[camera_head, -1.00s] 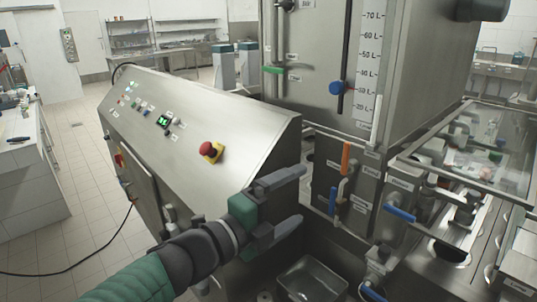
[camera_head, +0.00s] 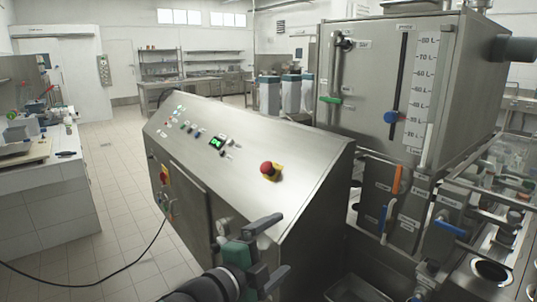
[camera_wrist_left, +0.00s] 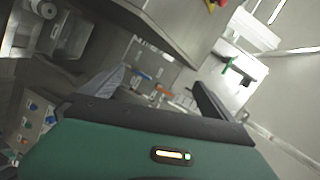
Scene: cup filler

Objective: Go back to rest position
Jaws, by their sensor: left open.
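My left gripper (camera_head: 268,252) is at the bottom of the head view, in front of the slanted control console (camera_head: 290,200). Its two dark fingers are spread apart with nothing between them. In the left wrist view the green gripper body (camera_wrist_left: 150,155) fills the bottom, and the fingers reach up from it, apart. The console carries a red emergency button (camera_head: 267,168) on a yellow plate and a lit green display (camera_head: 216,142). My right gripper shows in neither view.
The steel tank (camera_head: 375,85) with a litre scale stands behind the console, with an orange-handled valve (camera_head: 397,180) below it. A white counter (camera_head: 45,195) stands at the left, and tiled floor (camera_head: 125,190) lies open between.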

